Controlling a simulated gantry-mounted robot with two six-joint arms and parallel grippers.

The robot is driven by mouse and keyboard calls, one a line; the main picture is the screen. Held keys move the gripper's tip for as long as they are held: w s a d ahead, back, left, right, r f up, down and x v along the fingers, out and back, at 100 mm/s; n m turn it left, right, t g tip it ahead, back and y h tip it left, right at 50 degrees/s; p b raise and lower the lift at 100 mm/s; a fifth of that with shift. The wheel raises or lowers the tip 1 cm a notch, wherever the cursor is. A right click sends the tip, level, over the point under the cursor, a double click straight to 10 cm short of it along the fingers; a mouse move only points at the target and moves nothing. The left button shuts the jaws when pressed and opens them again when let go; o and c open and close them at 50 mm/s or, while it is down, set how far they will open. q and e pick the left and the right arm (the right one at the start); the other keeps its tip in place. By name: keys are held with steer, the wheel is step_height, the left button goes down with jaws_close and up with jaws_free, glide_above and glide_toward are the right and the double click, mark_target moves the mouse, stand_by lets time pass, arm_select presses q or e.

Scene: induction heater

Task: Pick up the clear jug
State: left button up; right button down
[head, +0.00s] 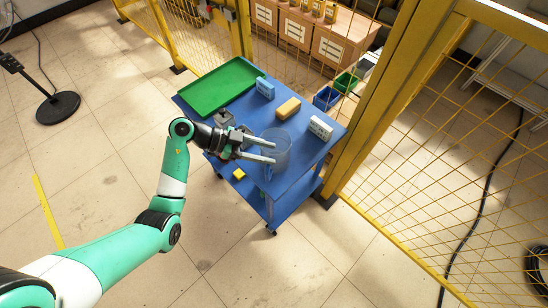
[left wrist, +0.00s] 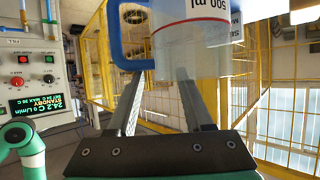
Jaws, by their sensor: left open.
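The clear jug (head: 279,160) is see-through and stands at the near right part of the blue cart (head: 299,183). In the left wrist view the jug (left wrist: 200,58) fills the top middle, with a blue handle (left wrist: 118,40) on its left and a printed 500 ml mark. My left gripper (head: 273,152) is open, its two fingers reaching from the left to the jug and overlapping it in the head view. In the left wrist view the gripper (left wrist: 158,85) has its fingers spread, tips near the jug. I cannot tell whether they touch it. My right gripper is not in view.
The cart also holds a green tray (head: 217,87), a blue box (head: 265,88), a tan block (head: 288,108), a white box (head: 321,128) and a yellow block (head: 239,174). Yellow mesh fencing (head: 440,150) stands close at the right. Open floor lies at the left.

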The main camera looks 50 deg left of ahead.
arm_select(q)
jaws_close()
steer(key=shift+f, duration=0.15)
stand_by(1.1)
